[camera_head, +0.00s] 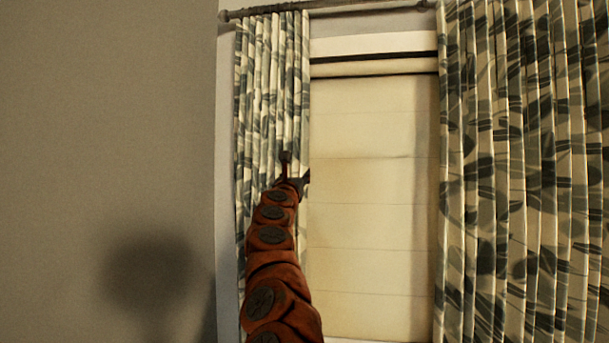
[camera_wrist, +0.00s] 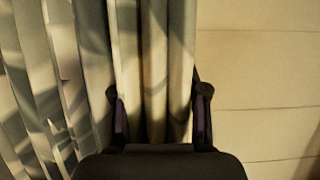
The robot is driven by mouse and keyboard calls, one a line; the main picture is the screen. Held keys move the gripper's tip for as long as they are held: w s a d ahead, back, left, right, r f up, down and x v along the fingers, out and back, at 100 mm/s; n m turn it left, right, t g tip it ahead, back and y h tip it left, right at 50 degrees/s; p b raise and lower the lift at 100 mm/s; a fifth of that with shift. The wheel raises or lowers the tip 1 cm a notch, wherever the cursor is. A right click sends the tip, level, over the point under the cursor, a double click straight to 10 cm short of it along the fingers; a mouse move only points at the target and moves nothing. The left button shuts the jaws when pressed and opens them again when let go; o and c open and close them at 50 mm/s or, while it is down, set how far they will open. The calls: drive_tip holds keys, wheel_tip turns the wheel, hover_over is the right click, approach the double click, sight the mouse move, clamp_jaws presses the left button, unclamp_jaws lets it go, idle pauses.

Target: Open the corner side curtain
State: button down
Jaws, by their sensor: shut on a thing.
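The left curtain (camera_head: 272,85), cream with a grey-blue leaf pattern, hangs from the rod in tight folds beside the corner at the left of the window. My gripper (camera_head: 295,170) is at its right edge, about midway up the visible height. In the wrist view, the fingers of my gripper (camera_wrist: 158,118) stand on either side of several folds of the curtain (camera_wrist: 150,60) and are shut on them. The right curtain (camera_head: 520,150) has the same pattern and hangs spread wide over the right side of the window.
A cream roman shade (camera_head: 372,200) covers the window between the two curtains; it also shows in the wrist view (camera_wrist: 260,80). The dark curtain rod (camera_head: 335,10) runs along the top. A bare grey wall (camera_head: 110,120) is at the left, with a shadow on it.

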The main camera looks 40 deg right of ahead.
idle(0.4)
drive_tip(key=c, duration=0.6)
unclamp_jaws()
drive_tip(key=shift+w, duration=0.1)
drive_tip(key=shift+o, duration=0.2)
